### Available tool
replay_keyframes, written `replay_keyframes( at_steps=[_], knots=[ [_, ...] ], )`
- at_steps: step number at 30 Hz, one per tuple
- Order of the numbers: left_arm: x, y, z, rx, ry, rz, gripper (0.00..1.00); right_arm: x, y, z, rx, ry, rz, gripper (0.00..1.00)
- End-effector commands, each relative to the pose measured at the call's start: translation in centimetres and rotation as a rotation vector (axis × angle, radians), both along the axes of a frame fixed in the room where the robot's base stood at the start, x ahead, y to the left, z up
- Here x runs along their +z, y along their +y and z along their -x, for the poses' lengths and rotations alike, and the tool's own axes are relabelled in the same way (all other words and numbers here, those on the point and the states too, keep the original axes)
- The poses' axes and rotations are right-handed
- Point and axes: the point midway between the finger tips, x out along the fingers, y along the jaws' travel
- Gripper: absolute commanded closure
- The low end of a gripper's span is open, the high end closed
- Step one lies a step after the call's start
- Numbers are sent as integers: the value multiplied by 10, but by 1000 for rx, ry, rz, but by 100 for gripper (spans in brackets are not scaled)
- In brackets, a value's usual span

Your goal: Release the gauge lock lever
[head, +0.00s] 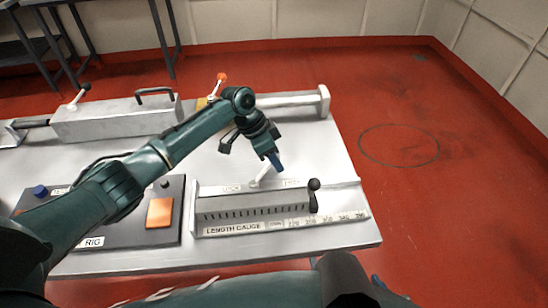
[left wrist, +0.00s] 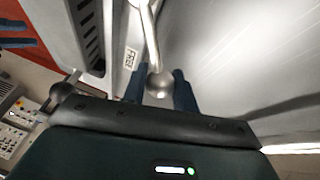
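The gauge lock lever (head: 262,175) is a pale rod standing up behind the length gauge (head: 255,204), near the middle of its back edge. In the left wrist view, the lever's round knob (left wrist: 159,84) sits between the two blue fingers of my left gripper (left wrist: 160,86). In the head view, my left gripper (head: 276,161) comes down at the lever's top from behind. My right gripper cannot be made out clearly at the bottom edge.
The gauge has a black-knobbed handle (head: 314,185) at its right end. A dark rig panel (head: 110,217) with an orange pad (head: 160,212) lies to the left. A grey box with a handle (head: 115,119) stands at the back. The table's right part (head: 340,150) is mostly clear.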

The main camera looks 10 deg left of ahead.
Motion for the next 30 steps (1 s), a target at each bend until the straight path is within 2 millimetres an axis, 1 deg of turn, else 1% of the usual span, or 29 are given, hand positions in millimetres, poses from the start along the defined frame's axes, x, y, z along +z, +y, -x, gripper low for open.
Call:
replay_keyframes(
  at_steps=[1,7,14,17,20,30],
  knots=[
    [-1,-7,4,-13,8,8,69,0,0,0,0,0,0,64],
    [-1,-5,3,-10,6,7,52,0,0,0,1,1,1,64],
    [0,-3,2,-6,5,5,52,0,0,-2,0,-4,1,64],
    [4,-1,1,-5,3,5,52,1,-1,-3,0,-6,2,64],
    [16,5,1,-5,1,5,52,1,-1,-3,0,-7,2,64],
    [82,36,3,-5,1,4,52,-1,0,-4,1,-10,1,64]
  ],
)
